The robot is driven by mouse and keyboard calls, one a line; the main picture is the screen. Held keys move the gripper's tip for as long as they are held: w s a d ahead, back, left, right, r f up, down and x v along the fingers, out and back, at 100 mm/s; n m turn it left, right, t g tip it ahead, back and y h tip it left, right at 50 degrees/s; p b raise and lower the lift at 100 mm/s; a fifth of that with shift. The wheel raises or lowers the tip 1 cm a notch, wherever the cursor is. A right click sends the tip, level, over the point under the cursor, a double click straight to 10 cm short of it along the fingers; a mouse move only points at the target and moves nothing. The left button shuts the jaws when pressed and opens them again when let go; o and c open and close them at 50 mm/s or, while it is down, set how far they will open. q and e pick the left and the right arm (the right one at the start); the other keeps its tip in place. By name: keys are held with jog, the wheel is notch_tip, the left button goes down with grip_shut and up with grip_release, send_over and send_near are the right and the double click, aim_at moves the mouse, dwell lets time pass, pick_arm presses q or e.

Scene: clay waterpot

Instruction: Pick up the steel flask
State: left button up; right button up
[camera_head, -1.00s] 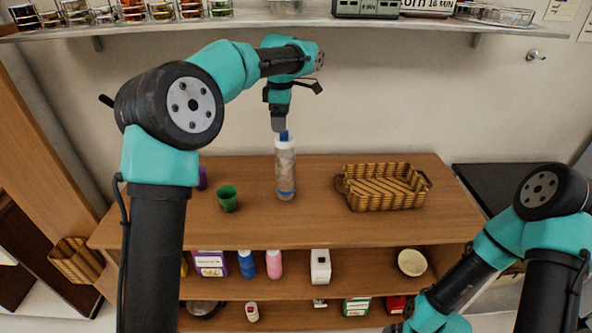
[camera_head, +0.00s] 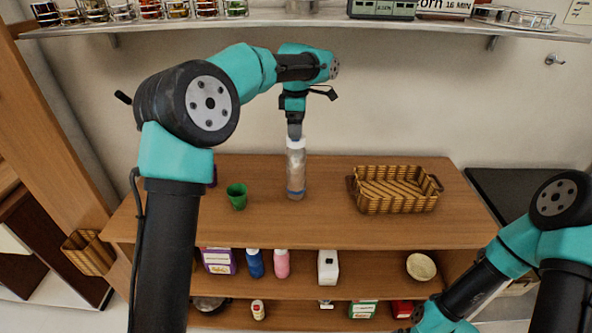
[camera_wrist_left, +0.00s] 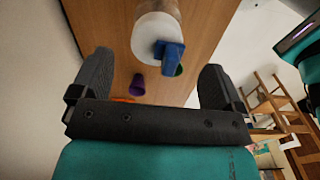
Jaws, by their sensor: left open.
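The steel flask (camera_head: 296,170) stands upright on the wooden counter, a tall greyish bottle with a pale top and blue near its base. My left gripper (camera_head: 295,131) is directly above it, pointing down, with its fingertips at about the flask's top. In the left wrist view the open jaws (camera_wrist_left: 158,63) have the flask's white top (camera_wrist_left: 157,28) and a blue piece (camera_wrist_left: 172,56) between and just beyond them. Neither finger clearly touches it. My right arm shows at the lower right, but its gripper cannot be made out.
A green cup (camera_head: 237,196) stands left of the flask, with a purple item (camera_head: 212,175) partly behind my left arm. A wicker basket (camera_head: 395,190) sits to the right. A wall shelf (camera_head: 300,22) runs above. Bottles and a bowl (camera_head: 421,267) stand on the lower shelves.

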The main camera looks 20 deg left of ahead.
pick_arm(q)
jog(key=shift+w+f, duration=0.15)
jog(key=shift+f, duration=2.45)
jog(key=shift+r, duration=0.1)
grip_shut()
